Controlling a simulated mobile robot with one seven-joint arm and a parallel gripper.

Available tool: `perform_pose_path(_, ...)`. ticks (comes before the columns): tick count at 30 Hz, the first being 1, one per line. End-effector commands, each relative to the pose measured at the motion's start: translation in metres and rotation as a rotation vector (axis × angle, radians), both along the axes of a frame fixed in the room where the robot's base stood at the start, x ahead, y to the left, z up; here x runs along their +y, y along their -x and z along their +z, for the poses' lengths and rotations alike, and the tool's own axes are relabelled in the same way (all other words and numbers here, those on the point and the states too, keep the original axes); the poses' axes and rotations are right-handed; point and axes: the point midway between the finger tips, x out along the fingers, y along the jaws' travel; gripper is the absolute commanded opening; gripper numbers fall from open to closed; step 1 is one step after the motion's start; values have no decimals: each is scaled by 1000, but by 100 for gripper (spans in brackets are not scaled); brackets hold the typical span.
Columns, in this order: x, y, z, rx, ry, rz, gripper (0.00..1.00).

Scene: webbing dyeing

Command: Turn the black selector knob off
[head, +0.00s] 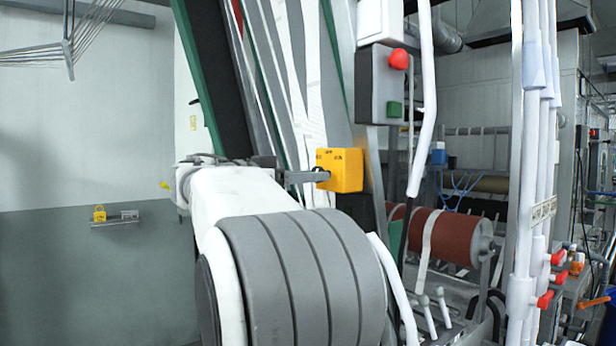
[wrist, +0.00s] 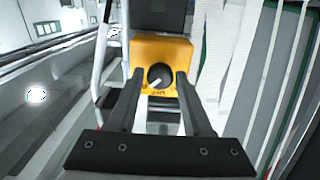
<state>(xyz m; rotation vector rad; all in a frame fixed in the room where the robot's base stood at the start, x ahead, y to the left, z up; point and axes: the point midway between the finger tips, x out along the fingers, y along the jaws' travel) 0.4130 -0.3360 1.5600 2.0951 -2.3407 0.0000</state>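The black selector knob (wrist: 160,76) sits on the face of a yellow box (wrist: 178,52) in the wrist view. A pale pointer mark on the knob points down and to the left. Small print below the knob is too blurred to read. My gripper (wrist: 160,80) is open, with one finger on each side of the knob and a gap showing on both sides. I cannot tell whether the fingertips touch the box. In the head view the yellow box (head: 346,172) stands just right of my gripper (head: 324,176), whose fingers reach its left side; the knob is mostly hidden there.
A grey control box (head: 378,100) with a red button (head: 398,59) and a green button (head: 395,109) is above the yellow box. White webbing straps (head: 311,80) hang close behind my arm. A red roller (head: 436,237) and white pipes (head: 530,150) stand to the right.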

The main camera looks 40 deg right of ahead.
Motion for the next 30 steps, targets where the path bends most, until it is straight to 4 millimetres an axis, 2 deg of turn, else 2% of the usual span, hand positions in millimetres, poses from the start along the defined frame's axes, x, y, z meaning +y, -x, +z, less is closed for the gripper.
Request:
perform_pose_path(1,0,0,0,0,0,0,40)
perform_pose_path(6,0,0,0,0,0,0,9)
perform_pose_path(8,0,0,0,0,0,0,0)
perform_pose_path(20,1,0,-1,52,-6,0,0)
perform_pose_path(30,1,0,-1,289,-32,1,0)
